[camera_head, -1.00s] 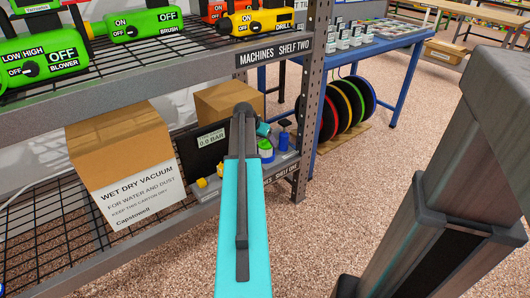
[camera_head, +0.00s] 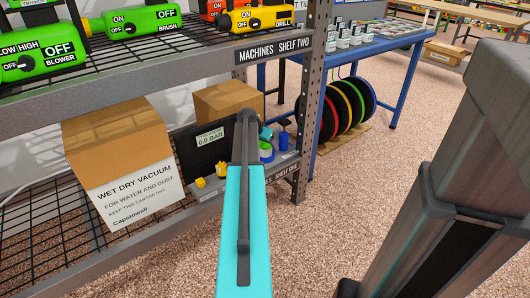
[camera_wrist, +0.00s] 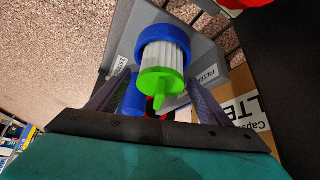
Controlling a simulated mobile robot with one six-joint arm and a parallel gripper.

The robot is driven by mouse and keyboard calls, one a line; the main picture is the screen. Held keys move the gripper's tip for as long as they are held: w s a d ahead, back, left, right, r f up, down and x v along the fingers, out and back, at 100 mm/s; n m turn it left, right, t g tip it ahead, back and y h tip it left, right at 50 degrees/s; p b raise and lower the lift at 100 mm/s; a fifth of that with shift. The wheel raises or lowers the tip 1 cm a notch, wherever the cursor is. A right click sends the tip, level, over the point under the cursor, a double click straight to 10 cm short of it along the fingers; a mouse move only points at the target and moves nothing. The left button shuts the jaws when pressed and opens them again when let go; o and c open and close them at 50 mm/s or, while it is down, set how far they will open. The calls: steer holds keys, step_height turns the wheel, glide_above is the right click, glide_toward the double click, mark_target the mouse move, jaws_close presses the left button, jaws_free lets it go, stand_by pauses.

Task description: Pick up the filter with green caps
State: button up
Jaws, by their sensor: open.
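A filter (camera_wrist: 163,60) with a white pleated body shows in the wrist view. Its near end has a green cap with a small green stub, and its far end has a wide blue ring. My gripper (camera_wrist: 159,80) is open, with one finger on each side of the filter's green end; I cannot tell whether either touches it. Another blue cylinder (camera_wrist: 134,98) is partly hidden by the left finger.
The filter stands at a grey labelled holder (camera_wrist: 205,52). A wet dry vacuum carton (camera_head: 118,150), a smaller carton (camera_head: 225,101) and a dark gauge panel (camera_head: 203,148) crowd the lower shelf. The upper shelf and the perforated post (camera_head: 312,110) bound the space.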

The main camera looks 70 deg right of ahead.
stand_by(0.4)
steer(key=c, duration=1.3)
steer(key=shift+o, duration=0.2)
steer(key=shift+r, duration=0.1)
step_height(320, 180, up, 10)
steer(key=p, duration=0.3)
